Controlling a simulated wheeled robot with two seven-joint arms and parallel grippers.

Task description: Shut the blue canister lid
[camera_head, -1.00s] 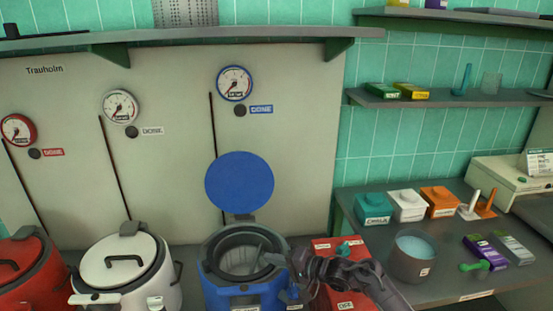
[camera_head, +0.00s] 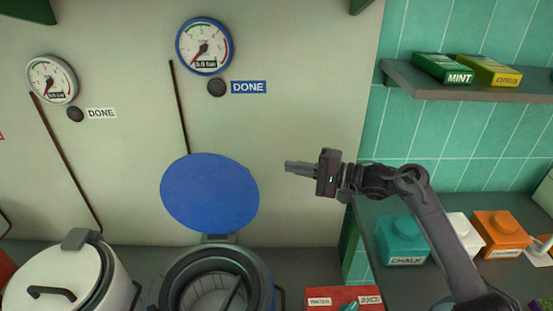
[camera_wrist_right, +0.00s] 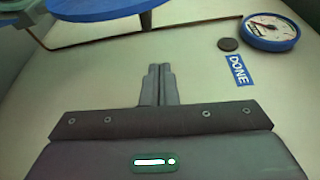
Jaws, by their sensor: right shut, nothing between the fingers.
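The blue canister lid (camera_head: 209,193) stands open and upright behind the blue canister (camera_head: 217,280), whose round dark mouth is uncovered. Something thin and dark lies or stands inside the mouth. My right gripper (camera_head: 287,167) is shut and empty, a little to the right of the lid and near its upper edge height, apart from it. In the right wrist view, the gripper's fingers (camera_wrist_right: 157,72) are together, and the blue lid (camera_wrist_right: 100,8) shows at the top left. My left gripper is not in view.
A white canister (camera_head: 68,280) with its lid shut stands to the left. A blue-rimmed gauge (camera_head: 205,46) and a dark button (camera_head: 217,87) beside a DONE label are on the wall panel. A red box (camera_head: 343,297) and a teal chalk box (camera_head: 402,240) are to the right.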

